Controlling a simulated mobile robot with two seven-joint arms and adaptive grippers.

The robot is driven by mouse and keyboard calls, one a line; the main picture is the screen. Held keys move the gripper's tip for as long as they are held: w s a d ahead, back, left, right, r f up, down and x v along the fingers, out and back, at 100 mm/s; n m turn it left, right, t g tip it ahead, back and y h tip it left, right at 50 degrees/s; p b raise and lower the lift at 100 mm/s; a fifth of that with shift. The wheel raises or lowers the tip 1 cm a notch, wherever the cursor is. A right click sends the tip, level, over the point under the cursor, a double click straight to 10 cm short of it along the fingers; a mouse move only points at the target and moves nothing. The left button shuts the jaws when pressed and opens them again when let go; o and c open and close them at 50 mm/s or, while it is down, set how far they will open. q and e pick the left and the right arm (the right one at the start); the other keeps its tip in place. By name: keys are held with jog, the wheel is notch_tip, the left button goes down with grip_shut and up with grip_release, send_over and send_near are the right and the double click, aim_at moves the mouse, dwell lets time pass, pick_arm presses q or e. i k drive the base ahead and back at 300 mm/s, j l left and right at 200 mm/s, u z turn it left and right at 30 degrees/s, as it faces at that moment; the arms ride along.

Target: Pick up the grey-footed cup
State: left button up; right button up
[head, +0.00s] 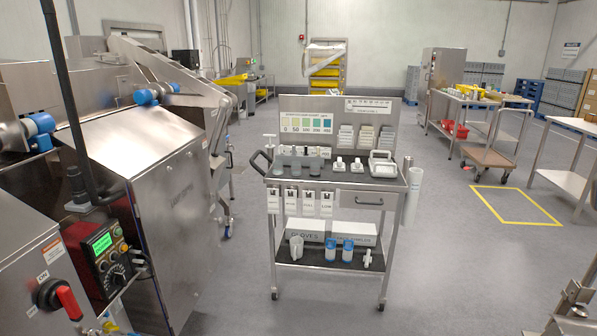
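The grey-footed cup cannot be told apart for certain at this size. Several small grey, cup-like containers stand at the front left of the cart's dark top, including a left one (277,169), a middle one (295,169) and a right one (315,167). Their feet are too small to make out. Two blue-and-white containers, a left one (330,249) and a right one (347,250), stand on the cart's lower shelf. Neither of my grippers can be made out in the head view.
The steel cart (395,183) stands in open floor. A steel machine (165,195) with a control box (103,252) fills the left. A white glove box (330,232) is on the lower shelf. A brown-decked trolley (497,157) stands back right. Floor right of the cart is clear.

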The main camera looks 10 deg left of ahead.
aim_at(296, 168)
jog(key=i+j, duration=0.9)
jog(key=j, duration=0.15)
